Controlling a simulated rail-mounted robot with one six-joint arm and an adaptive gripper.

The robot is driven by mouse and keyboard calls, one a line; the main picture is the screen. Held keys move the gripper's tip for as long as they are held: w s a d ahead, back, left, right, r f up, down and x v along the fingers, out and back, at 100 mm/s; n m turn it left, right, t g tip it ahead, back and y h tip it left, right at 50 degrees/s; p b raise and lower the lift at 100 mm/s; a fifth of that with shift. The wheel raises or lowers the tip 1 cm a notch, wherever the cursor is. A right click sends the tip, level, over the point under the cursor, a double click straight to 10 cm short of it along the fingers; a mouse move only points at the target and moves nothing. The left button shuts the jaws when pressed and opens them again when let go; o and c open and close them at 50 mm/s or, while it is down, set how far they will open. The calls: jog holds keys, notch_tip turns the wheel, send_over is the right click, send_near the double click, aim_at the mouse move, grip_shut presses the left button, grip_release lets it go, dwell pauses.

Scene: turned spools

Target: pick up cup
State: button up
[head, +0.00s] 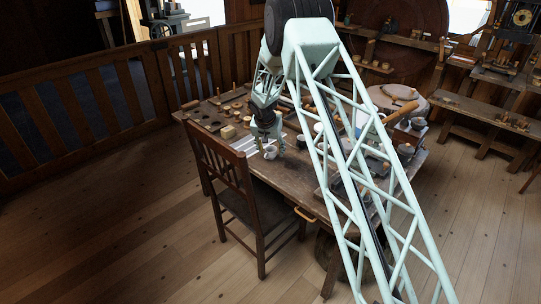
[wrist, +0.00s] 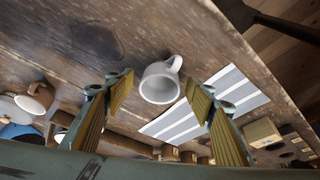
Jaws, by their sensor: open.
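A white cup (wrist: 160,84) with a handle on its upper right side sits on the wooden table (wrist: 150,25). In the wrist view it lies between the spread fingers of my gripper (wrist: 165,105), apart from both. My gripper is open and empty. In the head view the cup (head: 271,152) is small and pale, at my gripper (head: 268,152) above the table's near left part. The gap between fingers and cup is too small to judge there.
A striped white sheet (wrist: 205,105) lies beside the cup. A wooden block (wrist: 262,132) lies at the right. A chair (head: 240,185) stands at the table's near edge. Several small items crowd the table.

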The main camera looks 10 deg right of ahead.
aim_at(270, 158)
jog(key=shift+c, duration=0.9)
jog(key=c, duration=0.8)
jog(key=shift+r, duration=0.15)
jog(key=shift+r+p, duration=0.3)
jog(key=shift+r, duration=1.45)
jog(key=shift+s+a+f, duration=0.1)
jog(key=shift+s+a, duration=0.15)
jog(key=shift+s, duration=0.45)
jog(key=s+a+r+b, duration=0.1)
jog(key=s+a, duration=0.4)
jog(key=s, duration=0.8)
jog(key=shift+s+r+b, duration=0.2)
jog(key=shift+s+b, duration=0.1)
jog(key=shift+b, duration=0.6)
